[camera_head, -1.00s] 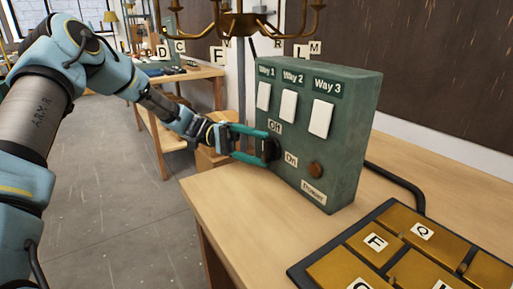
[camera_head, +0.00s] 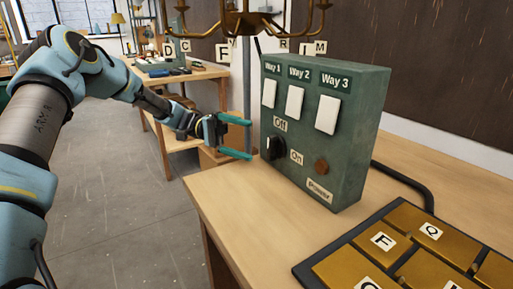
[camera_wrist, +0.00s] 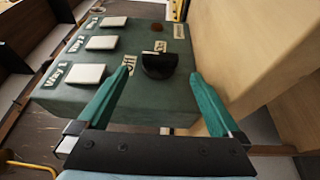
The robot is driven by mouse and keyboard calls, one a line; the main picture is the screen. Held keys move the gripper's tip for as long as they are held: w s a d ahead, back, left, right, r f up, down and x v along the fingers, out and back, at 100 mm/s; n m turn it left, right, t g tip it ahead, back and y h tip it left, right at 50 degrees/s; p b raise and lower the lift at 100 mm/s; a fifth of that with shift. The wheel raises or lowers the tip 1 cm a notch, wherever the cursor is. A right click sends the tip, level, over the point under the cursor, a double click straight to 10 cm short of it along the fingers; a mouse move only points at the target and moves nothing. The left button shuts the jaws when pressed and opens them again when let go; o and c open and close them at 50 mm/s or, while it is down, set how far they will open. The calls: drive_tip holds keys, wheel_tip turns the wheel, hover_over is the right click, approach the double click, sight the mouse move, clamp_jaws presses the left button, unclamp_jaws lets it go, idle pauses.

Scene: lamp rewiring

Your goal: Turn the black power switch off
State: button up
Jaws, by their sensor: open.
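The black power switch (camera_head: 273,148) is a rotary knob low on the front of a green control box (camera_head: 345,160). It sits between the "Off" label (camera_head: 280,123) and the "On" label (camera_head: 296,157). Its grip looks roughly upright in the head view, but its exact setting is hard to tell. My gripper (camera_head: 249,138) is open and empty, a short way left of the knob and apart from it. In the wrist view the knob (camera_wrist: 159,66) shows beyond the gap between my two teal fingers (camera_wrist: 158,85), with nothing between them.
Three white switches, Way 1 (camera_head: 269,93), Way 2 (camera_head: 294,101) and Way 3 (camera_head: 327,115), sit above the knob. A round brown button (camera_head: 321,167) is at lower right. A tray of brass lettered blocks (camera_head: 405,245) lies in front. A brass chandelier (camera_head: 246,20) hangs above.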

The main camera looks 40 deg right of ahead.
drive_tip(key=shift+b+v, duration=0.3)
drive_tip(key=shift+v, duration=2.1)
